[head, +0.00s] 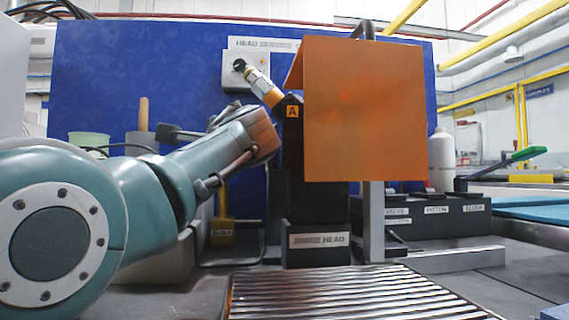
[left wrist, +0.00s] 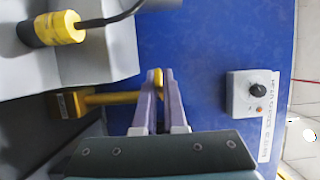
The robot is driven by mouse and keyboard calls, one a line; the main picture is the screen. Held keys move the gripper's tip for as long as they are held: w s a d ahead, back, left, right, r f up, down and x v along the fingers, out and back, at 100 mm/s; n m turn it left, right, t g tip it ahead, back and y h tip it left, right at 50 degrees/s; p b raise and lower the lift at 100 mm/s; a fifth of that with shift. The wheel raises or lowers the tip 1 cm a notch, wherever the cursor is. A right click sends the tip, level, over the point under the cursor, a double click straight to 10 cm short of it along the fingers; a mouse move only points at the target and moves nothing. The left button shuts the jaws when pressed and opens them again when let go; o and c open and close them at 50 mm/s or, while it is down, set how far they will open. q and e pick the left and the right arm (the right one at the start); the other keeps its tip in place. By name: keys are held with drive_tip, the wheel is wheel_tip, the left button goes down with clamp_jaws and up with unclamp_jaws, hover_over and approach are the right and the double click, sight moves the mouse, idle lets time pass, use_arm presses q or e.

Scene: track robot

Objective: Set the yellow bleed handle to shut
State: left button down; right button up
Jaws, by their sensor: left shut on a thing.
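The yellow bleed handle (left wrist: 112,98) runs from a yellow block (left wrist: 67,104) at the left of the left wrist view to my left gripper (left wrist: 154,80). The two purple fingers are shut on the handle's end, and a bit of yellow shows at their tips. In the head view my left arm comes in from the left and its wrist hides the fingers and the upper handle. The yellow lower part (head: 222,232) with a small label shows below the wrist. My right gripper is not in view.
A grey box with a black knob (left wrist: 257,91) is on the blue panel (head: 150,80). A yellow connector (left wrist: 58,28) with a black cable sits near the handle. An orange cover (head: 365,110) and black post stand right of my wrist. A slatted metal tray (head: 340,295) lies in front.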

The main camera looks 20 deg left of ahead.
use_arm(q)
drive_tip(key=shift+f, duration=0.2)
idle(0.4)
drive_tip(key=c, duration=1)
unclamp_jaws()
drive_tip(key=shift+r, duration=0.1)
drive_tip(key=shift+w, duration=0.1)
